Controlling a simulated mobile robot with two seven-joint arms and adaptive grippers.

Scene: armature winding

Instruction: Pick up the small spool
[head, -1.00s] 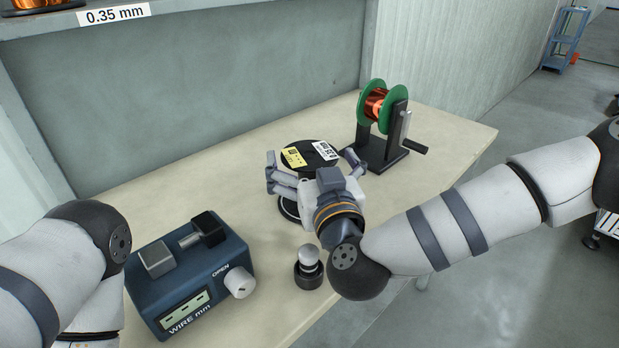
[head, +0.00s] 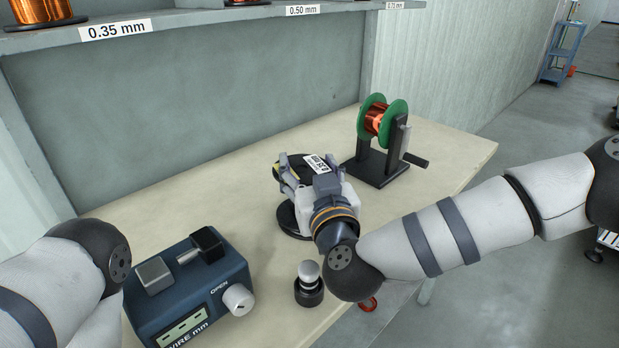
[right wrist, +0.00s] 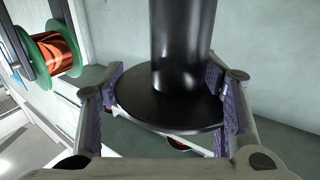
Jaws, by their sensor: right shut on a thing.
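The small spool is black, with a yellow and a white label (head: 318,163) on its upper flange in the head view. Its lower flange (head: 287,219) shows as a dark disc low over the table; I cannot tell whether it touches. My right gripper (head: 296,176) is shut on the upper flange, its fingers on either side. In the right wrist view the flange (right wrist: 168,108) lies between the finger pads, and the bare black core (right wrist: 181,45) runs away from it. The gripper hides part of the spool in the head view. My left arm shows, but its gripper is out of view.
A winder (head: 382,160) with a green-flanged copper spool stands right of the gripper. A blue wire gauge box (head: 193,290) stands at the front left, with a small dark cup holding a grey knob (head: 308,284) beside it. A shelf (head: 190,20) with copper spools hangs above. Table behind is clear.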

